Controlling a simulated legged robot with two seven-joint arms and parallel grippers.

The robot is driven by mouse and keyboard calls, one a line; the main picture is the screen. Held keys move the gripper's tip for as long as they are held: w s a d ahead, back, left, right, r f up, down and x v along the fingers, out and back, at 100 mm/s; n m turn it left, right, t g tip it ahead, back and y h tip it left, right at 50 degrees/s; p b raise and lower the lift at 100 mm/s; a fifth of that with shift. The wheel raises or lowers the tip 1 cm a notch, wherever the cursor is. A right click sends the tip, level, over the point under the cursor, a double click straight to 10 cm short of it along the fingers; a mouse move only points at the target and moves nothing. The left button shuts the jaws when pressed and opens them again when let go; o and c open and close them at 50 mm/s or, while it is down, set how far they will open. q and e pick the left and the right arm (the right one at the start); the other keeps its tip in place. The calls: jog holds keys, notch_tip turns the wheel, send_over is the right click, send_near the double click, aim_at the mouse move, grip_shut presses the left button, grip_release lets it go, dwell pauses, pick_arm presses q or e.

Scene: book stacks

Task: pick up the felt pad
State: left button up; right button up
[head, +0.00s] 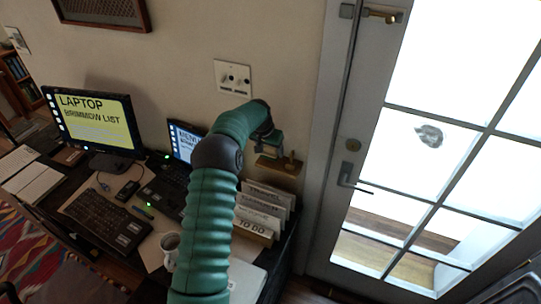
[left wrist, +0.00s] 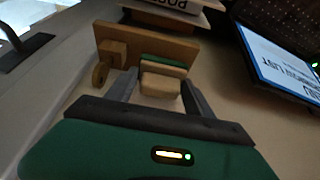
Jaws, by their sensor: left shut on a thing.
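My left gripper (left wrist: 160,84) reaches to the wall beside the door, and its two dark fingers are closed on the sides of a small tan block with a green strip, which I take to be the felt pad (left wrist: 161,83). In the head view my left gripper (head: 268,142) is small and partly hidden by my green arm, so the pad's outline is unclear there. A wooden holder (left wrist: 150,42) is just beyond the pad; I cannot tell whether they touch. My right gripper is not in view.
Below the wooden holder (head: 279,165) stands a rack of labelled folders (head: 262,212). A laptop (head: 186,141), a monitor (head: 92,124), a keyboard (head: 107,220) and a mug (head: 170,243) are on the desk to the left. A glass-paned door (head: 345,150) with a handle is at right.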

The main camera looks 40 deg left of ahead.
pick_arm(q)
jog(key=s+d+r+b, duration=0.1)
jog(key=s+d+b, duration=0.3)
jog(key=s+d, duration=0.6)
jog(key=shift+s+d+r, duration=0.2)
jog(key=shift+s+r, duration=0.05)
jog(key=shift+s, duration=0.15)
